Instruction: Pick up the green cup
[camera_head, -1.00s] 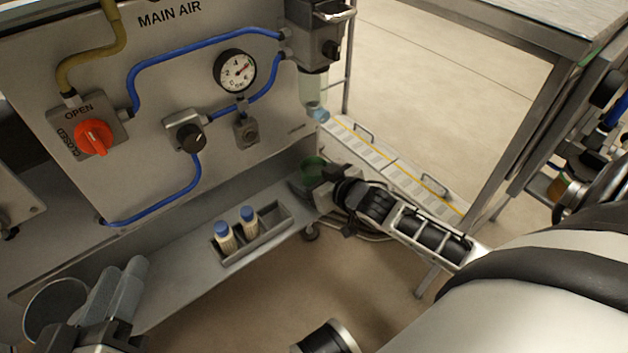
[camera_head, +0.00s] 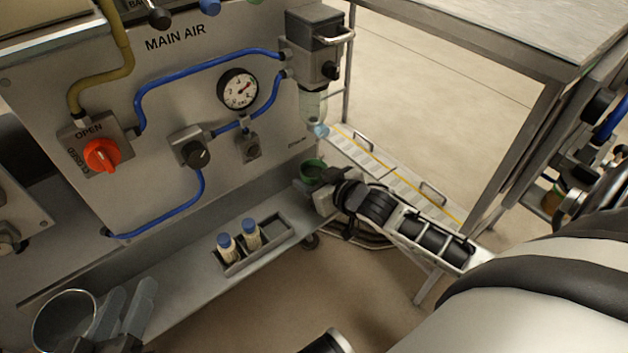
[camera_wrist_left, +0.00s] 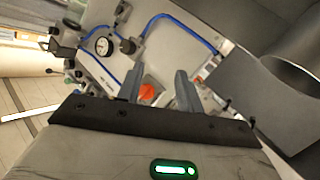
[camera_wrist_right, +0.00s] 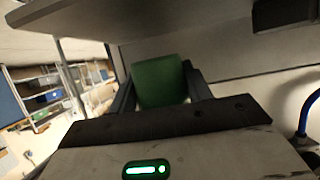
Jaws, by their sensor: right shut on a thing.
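The green cup (camera_head: 313,170) is near the right end of the panel's low shelf, below the clear filter bowl. My right gripper (camera_head: 309,185) is shut on it, with the fingers hiding part of its near side. In the right wrist view the cup (camera_wrist_right: 158,80) sits between the two fingers (camera_wrist_right: 157,92). Whether its base touches the shelf cannot be told. My left gripper (camera_head: 125,305) is at the lower left in the head view, empty, with its fingers apart. The left wrist view shows these fingers (camera_wrist_left: 159,85) pointing toward the panel.
The grey panel carries an orange valve knob (camera_head: 101,155), a gauge (camera_head: 238,90) and blue hoses. A tray (camera_head: 272,255) with two blue-capped bottles (camera_head: 239,240) sits on the shelf (camera_head: 185,285). A metal table (camera_head: 480,30) stands at the upper right. A round container (camera_head: 62,322) is at lower left.

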